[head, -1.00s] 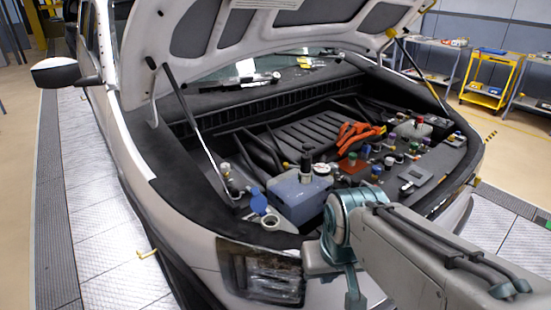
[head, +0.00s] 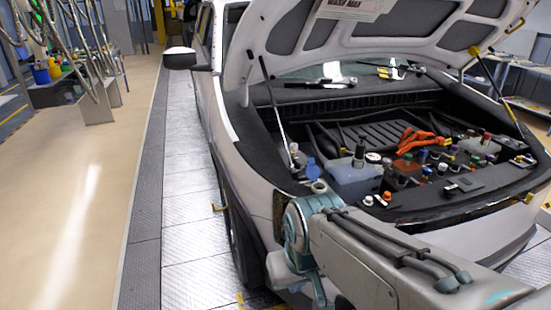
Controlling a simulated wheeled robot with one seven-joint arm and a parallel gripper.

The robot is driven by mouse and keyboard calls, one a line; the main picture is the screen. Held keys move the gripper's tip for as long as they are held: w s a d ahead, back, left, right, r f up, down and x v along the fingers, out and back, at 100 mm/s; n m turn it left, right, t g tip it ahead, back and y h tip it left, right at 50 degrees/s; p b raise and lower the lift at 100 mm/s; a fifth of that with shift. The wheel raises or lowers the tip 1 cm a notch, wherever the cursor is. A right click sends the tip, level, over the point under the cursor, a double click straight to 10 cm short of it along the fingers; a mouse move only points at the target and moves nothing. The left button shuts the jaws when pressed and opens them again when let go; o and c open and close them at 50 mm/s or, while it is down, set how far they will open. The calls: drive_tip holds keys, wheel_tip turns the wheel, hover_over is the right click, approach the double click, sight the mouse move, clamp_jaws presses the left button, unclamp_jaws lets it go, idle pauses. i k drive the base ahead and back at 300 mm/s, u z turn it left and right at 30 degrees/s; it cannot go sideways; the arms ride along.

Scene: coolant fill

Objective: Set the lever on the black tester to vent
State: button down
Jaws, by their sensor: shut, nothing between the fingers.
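A black upright piece (head: 360,153) stands on top of the pale blue-grey reservoir (head: 352,181) in the open engine bay; it looks like the black tester. A round white-faced dial (head: 373,157) sits right beside it. The lever is too small to make out, so its setting cannot be told. My arm reaches in from the lower right, in front of the car's nose. My gripper does not show.
The raised hood (head: 350,35) hangs over the bay on struts. A blue round cap (head: 312,168) is left of the reservoir. Orange cables (head: 425,140) and several coloured caps lie to the right. The floor left of the car (head: 90,190) is clear.

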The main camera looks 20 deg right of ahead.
sight(343, 150)
drive_tip(key=u, duration=0.55)
drive_tip(key=k, duration=0.8)
drive_tip(key=u, duration=0.5)
drive_tip(key=i, duration=0.6)
drive_tip(key=z, duration=0.3)
drive_tip(key=i, duration=1.5)
drive_tip(key=z, duration=1.75)
drive_tip(key=i, duration=0.8)
drive_tip(key=z, duration=0.8)
